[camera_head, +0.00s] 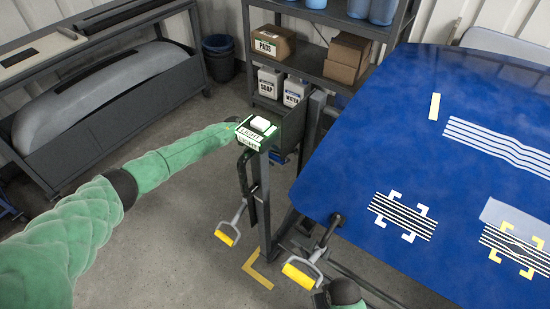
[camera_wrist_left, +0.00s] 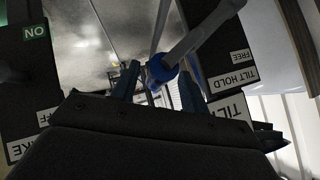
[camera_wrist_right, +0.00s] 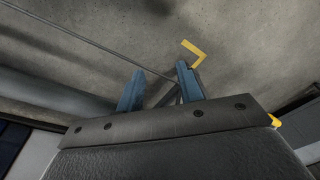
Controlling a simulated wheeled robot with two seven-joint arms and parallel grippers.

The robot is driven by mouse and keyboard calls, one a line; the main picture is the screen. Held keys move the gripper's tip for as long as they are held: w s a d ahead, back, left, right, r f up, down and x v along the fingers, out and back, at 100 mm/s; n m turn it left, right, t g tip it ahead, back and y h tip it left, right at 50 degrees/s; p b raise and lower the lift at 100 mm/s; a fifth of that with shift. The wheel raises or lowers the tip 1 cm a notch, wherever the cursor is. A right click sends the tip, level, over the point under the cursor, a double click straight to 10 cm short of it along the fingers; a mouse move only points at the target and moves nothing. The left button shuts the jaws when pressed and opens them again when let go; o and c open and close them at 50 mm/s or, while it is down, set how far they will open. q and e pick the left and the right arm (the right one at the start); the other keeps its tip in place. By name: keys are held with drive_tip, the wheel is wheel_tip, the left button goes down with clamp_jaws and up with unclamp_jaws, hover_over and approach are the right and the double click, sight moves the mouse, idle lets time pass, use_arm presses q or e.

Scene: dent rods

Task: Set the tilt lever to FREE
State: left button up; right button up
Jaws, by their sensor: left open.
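The tilt lever (camera_wrist_left: 198,42) shows in the left wrist view as a grey rod ending in a blue knob (camera_wrist_left: 158,72). Labels reading FREE (camera_wrist_left: 240,56), TILT HOLD (camera_wrist_left: 233,80) and TILT are on the dark panel at right; I cannot tell exactly where the lever is set. My left gripper (camera_wrist_left: 157,84) is open, its blue fingers on either side of the knob; contact is unclear. In the head view this gripper (camera_head: 278,154) is mostly hidden behind the green-and-white LIGHT box (camera_head: 257,132). My right gripper (camera_wrist_right: 160,88) is open and empty above the floor.
A large blue panel (camera_head: 400,140) with striped patches fills the right side. Shelves with boxes and bottles stand behind. A dark panel with an ON label (camera_wrist_left: 36,32) is left in the left wrist view.

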use_arm(q)
drive_tip(key=b+v, duration=0.1)
drive_tip(key=v, duration=0.5)
drive_tip(key=shift+r, duration=0.1)
use_arm(e)
wheel_tip(320, 180, up, 7)
drive_tip(key=shift+s+r, duration=0.15)
drive_tip(key=shift+s, duration=0.05)
drive_tip(key=shift+a, duration=0.1)
